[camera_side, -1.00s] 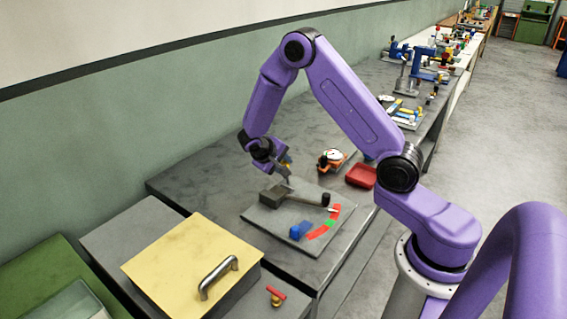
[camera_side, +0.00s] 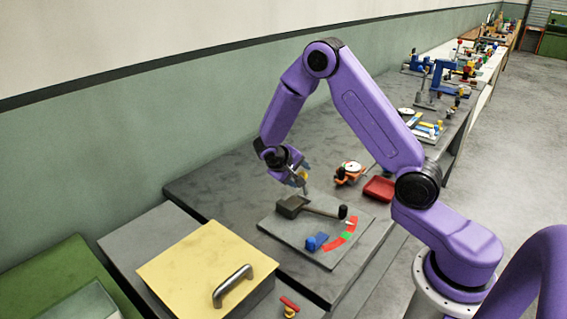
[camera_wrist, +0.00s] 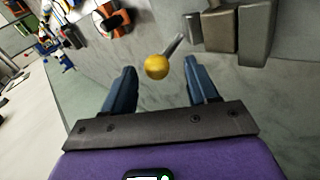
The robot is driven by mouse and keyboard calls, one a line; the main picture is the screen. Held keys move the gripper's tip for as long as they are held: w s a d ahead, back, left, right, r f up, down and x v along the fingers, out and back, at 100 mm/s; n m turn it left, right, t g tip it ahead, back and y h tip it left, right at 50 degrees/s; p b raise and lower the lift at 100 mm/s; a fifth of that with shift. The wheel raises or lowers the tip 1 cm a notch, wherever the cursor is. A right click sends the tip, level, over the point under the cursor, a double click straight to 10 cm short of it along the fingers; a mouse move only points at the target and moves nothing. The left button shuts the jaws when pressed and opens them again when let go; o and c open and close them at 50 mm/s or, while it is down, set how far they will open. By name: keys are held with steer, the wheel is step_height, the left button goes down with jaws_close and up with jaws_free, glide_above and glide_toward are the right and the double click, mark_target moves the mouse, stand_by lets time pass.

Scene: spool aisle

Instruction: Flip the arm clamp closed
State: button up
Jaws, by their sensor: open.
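The arm clamp (camera_side: 289,207) has a dark grey block on a grey plate (camera_side: 284,233). A bar runs right from the block to a black tip (camera_side: 343,212). A short handle rises from the block to a yellow knob (camera_side: 302,178). In the wrist view the yellow knob (camera_wrist: 156,66) sits on a thin grey rod leading toward the grey blocks (camera_wrist: 238,30) at upper right. My gripper (camera_side: 298,174) is above the clamp at the knob. In the wrist view my gripper (camera_wrist: 160,76) is open, its two blue fingers on either side of the knob, with gaps on both sides.
The plate also carries a blue block (camera_side: 317,241) and a red and green arc (camera_side: 346,236). A red tray (camera_side: 379,189) and an orange device with a white dial (camera_side: 349,172) stand behind. A yellow lid with a metal handle (camera_side: 232,286) is in front. Bare bench lies left of the plate.

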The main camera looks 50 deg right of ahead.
steer(key=v, duration=1.5)
steer(key=shift+a+r, duration=0.25)
steer(key=shift+a, duration=0.1)
steer(key=shift+s+a, duration=0.1)
steer(key=shift+s, duration=0.05)
steer(key=s+a+n+y, duration=0.2)
steer(key=s+n+y, duration=0.1)
steer(key=s, duration=0.7)
steer(key=s+a+n+y, duration=0.2)
steer(key=s+n, duration=0.4)
steer(key=s, duration=0.4)
steer(key=s+a+n+y, duration=0.2)
steer(key=s+n, duration=0.3)
steer(key=s, duration=0.6)
steer(key=shift+a+r+y, duration=0.3)
steer(key=shift+r+y, duration=0.2)
steer(key=shift+y, duration=0.4)
